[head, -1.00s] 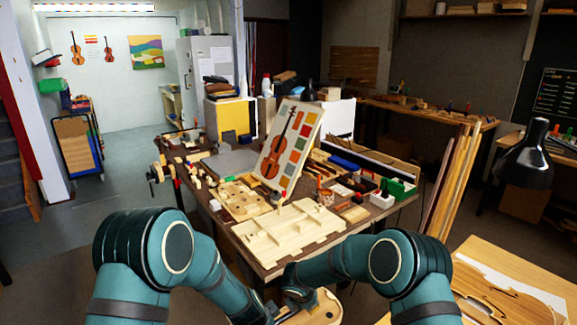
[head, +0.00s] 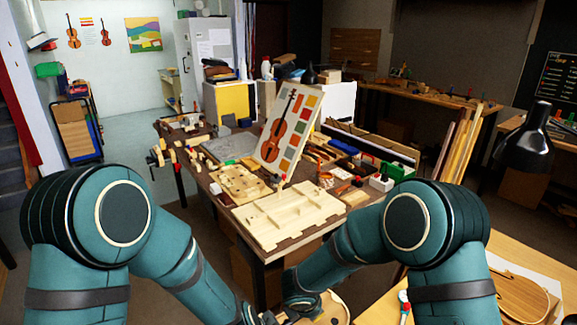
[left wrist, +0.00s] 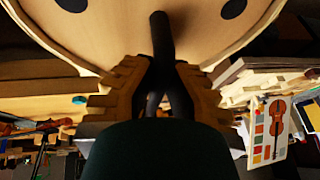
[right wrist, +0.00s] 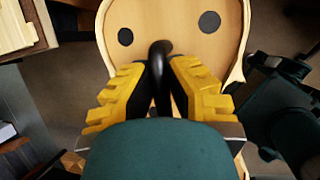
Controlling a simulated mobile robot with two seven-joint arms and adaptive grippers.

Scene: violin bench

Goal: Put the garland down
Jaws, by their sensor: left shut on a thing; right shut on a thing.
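The garland is a pale wooden, violin-shaped piece with a raised rim and dark round discs. Its edge (head: 338,303) shows low in the head view, mostly hidden by my arms. Its face fills the top of the left wrist view (left wrist: 205,35) and the right wrist view (right wrist: 170,18). My left gripper (left wrist: 158,72) is shut on a black handle (left wrist: 160,35) on the garland. My right gripper (right wrist: 158,68) is shut on another black handle (right wrist: 160,48) on it. The garland is held in front of the bench; I see nothing under it.
The dark bench (head: 222,225) stands ahead. A pale wooden board with raised bars (head: 262,232) lies at its near edge, a holed board (head: 238,183) beside it. A violin chart (head: 285,130) stands behind. A table with a violin plate (head: 522,297) is at right, near a black lamp (head: 527,150).

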